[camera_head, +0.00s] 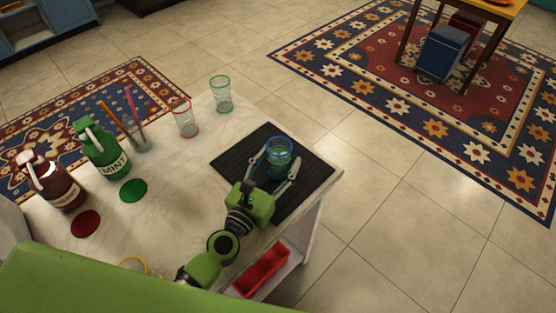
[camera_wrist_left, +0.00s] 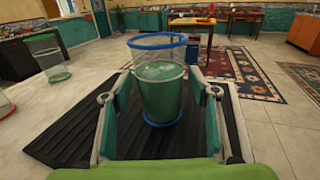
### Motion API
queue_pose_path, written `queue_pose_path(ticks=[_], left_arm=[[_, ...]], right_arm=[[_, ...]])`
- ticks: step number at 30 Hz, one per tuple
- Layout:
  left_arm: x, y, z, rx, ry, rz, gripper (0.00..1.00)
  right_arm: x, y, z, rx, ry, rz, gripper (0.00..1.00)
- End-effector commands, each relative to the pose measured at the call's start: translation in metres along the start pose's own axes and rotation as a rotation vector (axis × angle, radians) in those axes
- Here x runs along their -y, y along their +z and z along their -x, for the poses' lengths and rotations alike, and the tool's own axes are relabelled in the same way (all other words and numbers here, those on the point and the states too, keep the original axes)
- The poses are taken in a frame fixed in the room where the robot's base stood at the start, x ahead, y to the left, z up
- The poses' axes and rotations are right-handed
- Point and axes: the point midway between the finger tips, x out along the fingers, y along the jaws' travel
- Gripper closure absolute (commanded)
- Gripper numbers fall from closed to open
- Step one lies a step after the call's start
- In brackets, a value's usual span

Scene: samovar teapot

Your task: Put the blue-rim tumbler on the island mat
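The blue-rim tumbler (camera_head: 279,158) stands upright on the dark ribbed island mat (camera_head: 234,159), near its upper right part. In the left wrist view the tumbler (camera_wrist_left: 162,95) looks green inside, with a blue ring at its base, which appears to rest on the mat (camera_wrist_left: 75,135). My left gripper (camera_head: 276,170) reaches in from below, with one finger on each side of the tumbler. In the left wrist view the fingers (camera_wrist_left: 160,90) are spread, with a narrow gap beside the tumbler, so the gripper looks open around it. My right gripper is out of view.
A red-rim tumbler (camera_head: 186,120) and a green-rim tumbler (camera_head: 222,95) stand along the island's far edge. A MINT dispenser (camera_head: 103,152), a dark red dispenser (camera_head: 53,184), a straw holder (camera_head: 140,143) and green and red discs are at left. A red bin (camera_head: 262,271) sits below.

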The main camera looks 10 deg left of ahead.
Motion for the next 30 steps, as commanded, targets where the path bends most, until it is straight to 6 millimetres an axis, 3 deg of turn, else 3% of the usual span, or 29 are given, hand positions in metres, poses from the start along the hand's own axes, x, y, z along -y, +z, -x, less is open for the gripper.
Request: queue_pose_path(ticks=[9, 24, 30], left_arm=[[0.000, 0.006, 0.000, 0.000, 0.000, 0.000, 0.46], [0.001, -0.002, 0.095, -0.002, -0.002, 0.000, 0.46], [0.000, 0.000, 0.116, -0.001, -0.001, -0.001, 0.46]], right_arm=[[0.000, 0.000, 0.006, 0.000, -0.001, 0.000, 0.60], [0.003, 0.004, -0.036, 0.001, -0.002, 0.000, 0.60], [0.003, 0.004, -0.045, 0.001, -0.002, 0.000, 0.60]])
